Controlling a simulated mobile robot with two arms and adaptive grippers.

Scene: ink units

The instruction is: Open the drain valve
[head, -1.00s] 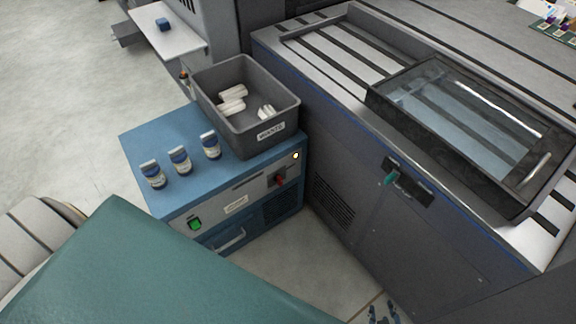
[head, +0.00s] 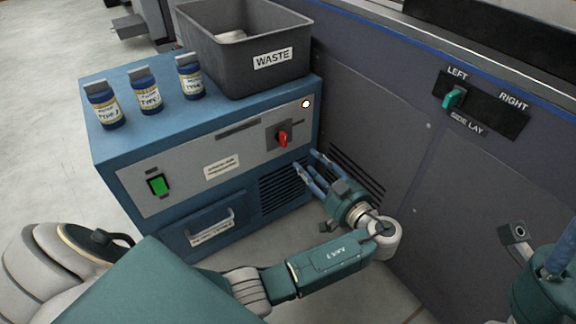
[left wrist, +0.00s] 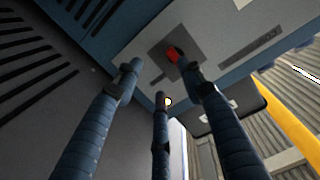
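A red knob (head: 284,138) sits on a dark square plate on the front panel of the blue cabinet (head: 140,85). It is the likely drain valve handle, but I cannot read a label by it. My left gripper (head: 316,172) is open and empty, its blue fingers spread just below and right of the knob, close to the cabinet front. In the left wrist view the red knob (left wrist: 174,54) shows near the tip of the right finger of the gripper (left wrist: 160,82); contact cannot be told. Part of my right gripper (head: 545,265) shows at the right edge.
A grey WASTE bin (head: 235,75) and several blue bottles stand on the cabinet. A green switch (head: 158,185) and a drawer handle (head: 212,220) are on its front. The dark machine wall (head: 370,110) with a SIDE LAY lever (head: 453,97) closes the right side.

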